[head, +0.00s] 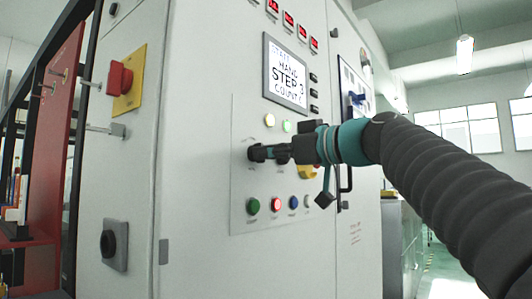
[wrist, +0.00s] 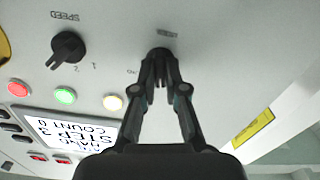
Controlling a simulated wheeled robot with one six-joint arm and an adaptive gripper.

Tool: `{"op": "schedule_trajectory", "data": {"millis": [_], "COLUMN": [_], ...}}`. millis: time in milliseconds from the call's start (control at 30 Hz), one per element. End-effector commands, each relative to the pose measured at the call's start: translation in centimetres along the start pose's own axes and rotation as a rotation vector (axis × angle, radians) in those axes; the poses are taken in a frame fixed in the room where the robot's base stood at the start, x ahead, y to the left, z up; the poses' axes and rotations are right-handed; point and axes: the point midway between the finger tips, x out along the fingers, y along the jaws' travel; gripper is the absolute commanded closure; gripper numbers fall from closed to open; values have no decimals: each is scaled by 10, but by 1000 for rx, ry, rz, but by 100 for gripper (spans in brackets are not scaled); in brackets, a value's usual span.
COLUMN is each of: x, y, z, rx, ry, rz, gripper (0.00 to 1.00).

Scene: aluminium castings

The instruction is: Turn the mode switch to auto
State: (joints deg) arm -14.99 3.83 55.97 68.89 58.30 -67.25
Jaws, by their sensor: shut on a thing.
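The mode switch is a small dark knob on the grey panel, mostly covered by my fingers; its top edge shows in the wrist view (wrist: 160,50). My gripper (head: 268,153) reaches in from the right in the head view, with its fingertips at the panel. In the wrist view my gripper (wrist: 161,76) has both fingers closed together on the knob. The knob's pointer and most of the label by it are hidden or unreadable, so I cannot tell its setting from it. The display (head: 286,74) shows "HAND", "STEP 3" and a count line.
The black speed knob (wrist: 68,48) sits beside the mode switch. Lit yellow (head: 270,120) and green (head: 286,126) lamps are above my fingers. Several push buttons, including a green one (head: 252,206), are below. A red rotary handle (head: 120,78) on a yellow plate is on the cabinet's left side.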

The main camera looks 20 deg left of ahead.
Motion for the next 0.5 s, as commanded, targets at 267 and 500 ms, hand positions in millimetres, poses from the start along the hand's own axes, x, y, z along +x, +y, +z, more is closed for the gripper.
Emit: {"op": "schedule_trajectory", "data": {"millis": [267, 500], "x": [-1, -1], "y": [2, 2], "z": [-2, -2], "rx": [263, 490], "ry": [2, 3], "rz": [4, 5], "gripper": [100, 100]}}
